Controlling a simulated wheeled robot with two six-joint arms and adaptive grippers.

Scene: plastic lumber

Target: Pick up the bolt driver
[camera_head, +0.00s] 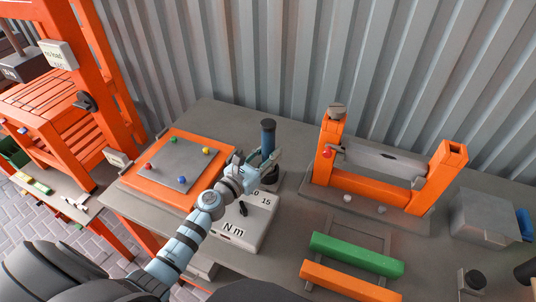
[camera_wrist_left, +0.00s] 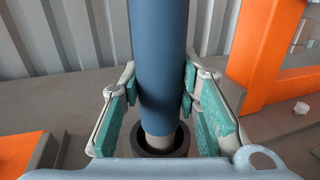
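The bolt driver (camera_head: 268,138) stands upright on the grey workbench, a blue cylindrical handle with a dark top. In the left wrist view its blue handle (camera_wrist_left: 160,60) runs down to a pale collar in a dark round base. My left gripper (camera_head: 258,164) reaches it from the front. The gripper (camera_wrist_left: 160,100) is open, with teal-padded fingers on both sides of the handle. The right finger looks very close to the handle; contact is not clear. My right gripper is not in view.
A torque box (camera_head: 238,236) marked "Nm" sits in front of the driver. An orange-framed plate (camera_head: 178,162) with coloured knobs lies left. An orange stand (camera_head: 372,190) with a grey bar is at right. Green (camera_head: 355,254) and orange (camera_head: 349,281) planks lie in front. A corrugated wall stands behind.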

